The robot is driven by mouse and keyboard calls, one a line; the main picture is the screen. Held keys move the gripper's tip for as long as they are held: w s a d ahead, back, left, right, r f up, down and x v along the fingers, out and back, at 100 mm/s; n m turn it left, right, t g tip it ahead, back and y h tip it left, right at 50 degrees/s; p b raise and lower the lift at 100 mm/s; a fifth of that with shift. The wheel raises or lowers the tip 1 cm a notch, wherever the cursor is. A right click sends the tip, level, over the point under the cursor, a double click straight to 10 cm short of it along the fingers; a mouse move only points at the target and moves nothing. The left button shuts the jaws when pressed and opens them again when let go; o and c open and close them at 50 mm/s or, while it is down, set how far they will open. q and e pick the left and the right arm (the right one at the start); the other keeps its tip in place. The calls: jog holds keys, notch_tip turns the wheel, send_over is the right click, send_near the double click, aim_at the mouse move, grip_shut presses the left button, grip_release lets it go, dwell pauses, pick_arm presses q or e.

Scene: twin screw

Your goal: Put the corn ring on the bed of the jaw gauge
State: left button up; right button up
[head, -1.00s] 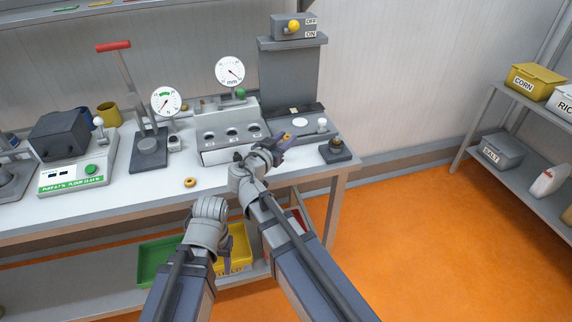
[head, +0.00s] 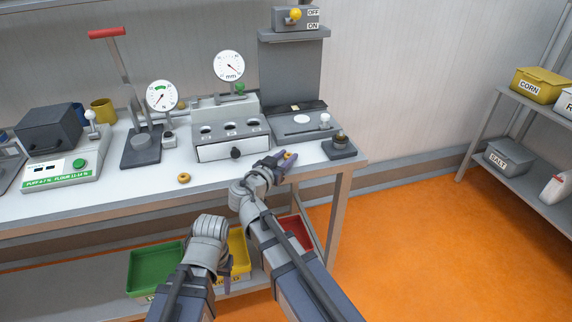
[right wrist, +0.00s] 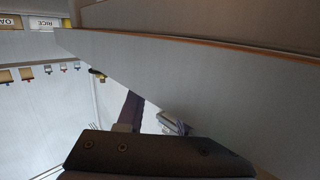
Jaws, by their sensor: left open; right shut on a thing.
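My right gripper (head: 284,161) is shut on a small yellow-orange ring (head: 289,155), held in the air by the front edge of the bench, right of the drawer. The jaw gauge appears to be the unit with the round mm dial (head: 229,66) and a green knob (head: 240,88). It stands behind the box with several round holes; its bed is hard to make out. My left gripper (head: 228,267) is open and empty, pointing down in front of the bench. In the right wrist view a finger (right wrist: 130,110) shows beyond the dark palm.
Another ring (head: 184,178) lies on the bench (head: 120,196). A second dial (head: 161,95) and press, a scale (head: 70,168), a dark block (head: 339,148) and the drawer box (head: 233,150) stand around. Green (head: 155,268) and red (head: 293,234) bins sit below.

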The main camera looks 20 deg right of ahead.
jog(key=shift+r, duration=0.1)
jog(key=shift+f, duration=0.25)
jog(key=o, duration=0.9)
jog(key=shift+s, duration=0.1)
